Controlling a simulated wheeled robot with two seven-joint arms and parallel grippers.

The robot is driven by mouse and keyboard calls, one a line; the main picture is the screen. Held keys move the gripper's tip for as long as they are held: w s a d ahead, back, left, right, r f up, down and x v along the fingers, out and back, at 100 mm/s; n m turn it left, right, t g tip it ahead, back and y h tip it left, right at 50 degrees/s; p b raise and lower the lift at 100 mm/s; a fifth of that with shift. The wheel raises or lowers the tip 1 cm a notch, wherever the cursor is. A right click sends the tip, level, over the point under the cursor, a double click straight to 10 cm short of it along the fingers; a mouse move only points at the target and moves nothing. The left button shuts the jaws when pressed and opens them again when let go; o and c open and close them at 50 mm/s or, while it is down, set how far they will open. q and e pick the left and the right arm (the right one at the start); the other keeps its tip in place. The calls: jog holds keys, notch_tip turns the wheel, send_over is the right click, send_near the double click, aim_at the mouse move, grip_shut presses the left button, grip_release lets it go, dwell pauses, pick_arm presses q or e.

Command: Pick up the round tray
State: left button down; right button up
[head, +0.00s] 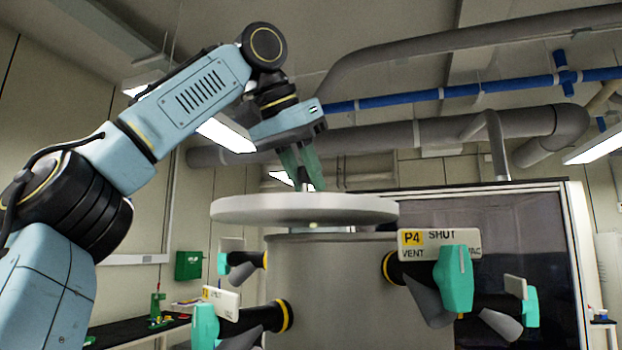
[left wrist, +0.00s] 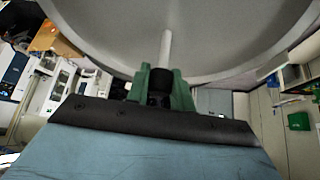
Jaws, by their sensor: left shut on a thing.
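The round tray (head: 305,209) is a wide pale grey disc, seen nearly edge-on and level in the head view. My right gripper is out of view.
Black valve arms with teal handles (head: 453,280) stick out around the cylinder. A sign (head: 440,244) reads "P4 SHUT VENT". Grey and blue pipes (head: 440,94) run overhead. A dark bench (head: 140,330) with small items stands at the lower left.

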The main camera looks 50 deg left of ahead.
pick_arm(q)
jog(key=shift+s+d, duration=0.15)
jog(key=shift+s, duration=0.6)
jog(key=shift+s+d, duration=0.1)
jog(key=shift+s, duration=0.65)
